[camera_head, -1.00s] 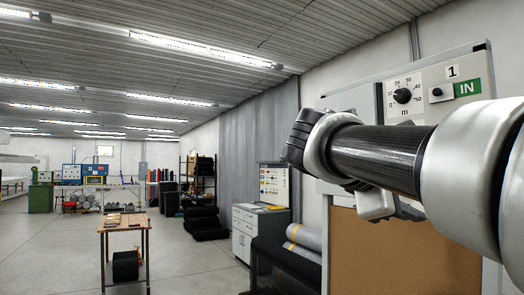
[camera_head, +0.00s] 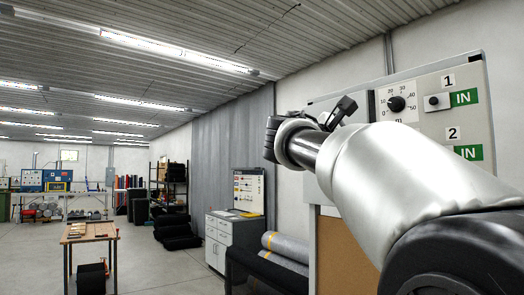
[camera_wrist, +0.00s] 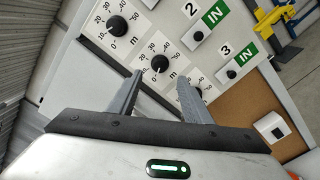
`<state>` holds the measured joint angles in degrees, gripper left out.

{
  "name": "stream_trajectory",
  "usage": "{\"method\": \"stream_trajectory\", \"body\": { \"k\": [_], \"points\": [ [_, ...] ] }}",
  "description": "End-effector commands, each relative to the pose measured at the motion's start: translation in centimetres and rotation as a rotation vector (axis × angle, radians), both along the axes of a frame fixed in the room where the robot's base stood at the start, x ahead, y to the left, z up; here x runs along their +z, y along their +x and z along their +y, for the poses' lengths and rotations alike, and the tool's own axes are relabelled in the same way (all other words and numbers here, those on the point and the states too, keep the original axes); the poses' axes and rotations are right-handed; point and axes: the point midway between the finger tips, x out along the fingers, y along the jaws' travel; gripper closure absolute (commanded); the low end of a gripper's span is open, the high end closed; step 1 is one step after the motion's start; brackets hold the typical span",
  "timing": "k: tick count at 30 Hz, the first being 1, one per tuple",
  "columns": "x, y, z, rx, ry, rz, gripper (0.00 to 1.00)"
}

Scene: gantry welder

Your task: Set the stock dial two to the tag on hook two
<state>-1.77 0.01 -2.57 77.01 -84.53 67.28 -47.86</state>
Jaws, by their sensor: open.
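Stock dial two (camera_wrist: 160,63) is a black knob on a white scale plate in the wrist view, the middle one of three dials on the grey board. My gripper (camera_wrist: 160,77) is open and empty. Its two dark fingers point at the board, and the dial shows between and just beyond their tips. I cannot tell the gap to it or read its pointer surely. In the head view my arm hides dial two. The label 2 (camera_head: 452,133) and its green IN plate (camera_head: 468,152) show there. I cannot make out a hook or tag for two.
Dial one (camera_head: 396,104) sits above on the board, with a switch (camera_head: 433,101) beside it. In the wrist view, switch two (camera_wrist: 198,36) and switch three (camera_wrist: 231,74) are near. A brown corkboard (camera_wrist: 228,110) lies below. A cabinet (camera_head: 233,240) and fabric rolls (camera_head: 285,248) stand left.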

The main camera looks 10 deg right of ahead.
Motion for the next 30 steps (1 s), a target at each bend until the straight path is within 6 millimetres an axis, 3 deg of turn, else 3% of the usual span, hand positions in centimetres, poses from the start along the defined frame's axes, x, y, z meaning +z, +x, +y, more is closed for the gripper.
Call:
{"method": "stream_trajectory", "body": {
  "k": [6,12,26,30],
  "points": [
    [0.2,1.8,-4.5,-0.003,0.001,0.001,0.55],
    [0.1,2.9,-7.2,-0.002,0.001,0.0,0.55],
    [0.0,3.4,-8.4,0.001,0.001,-0.002,0.55],
    [0.0,3.4,-8.4,0.001,0.001,-0.001,0.79]
  ]
}}
